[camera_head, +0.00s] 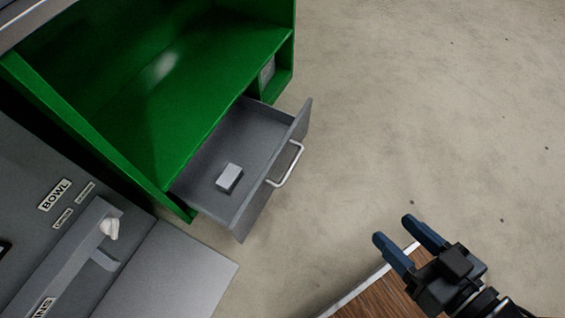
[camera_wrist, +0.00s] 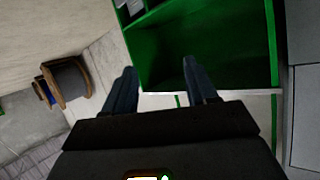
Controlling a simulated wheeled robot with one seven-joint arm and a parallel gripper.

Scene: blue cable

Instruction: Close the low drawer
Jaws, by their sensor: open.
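The low drawer (camera_head: 215,150) is grey and stands pulled out from the bottom of the green cabinet (camera_head: 225,70) in the head view. Its front panel (camera_head: 246,206) carries a pale bar handle (camera_head: 287,166). A small light grey block (camera_head: 229,177) lies inside the drawer. My gripper (camera_head: 408,240) is open and empty, to the lower right of the drawer and apart from it. In the wrist view my gripper's two blue fingers (camera_wrist: 158,82) are spread, with the green cabinet (camera_wrist: 215,50) beyond them. I cannot make out the drawer clearly in that view.
A grey unit with labels (camera_head: 50,200) and a pale knob (camera_head: 109,228) stands left of the drawer. A wooden surface with a light edge (camera_head: 375,296) lies below my gripper. The floor (camera_head: 430,110) at right is clear.

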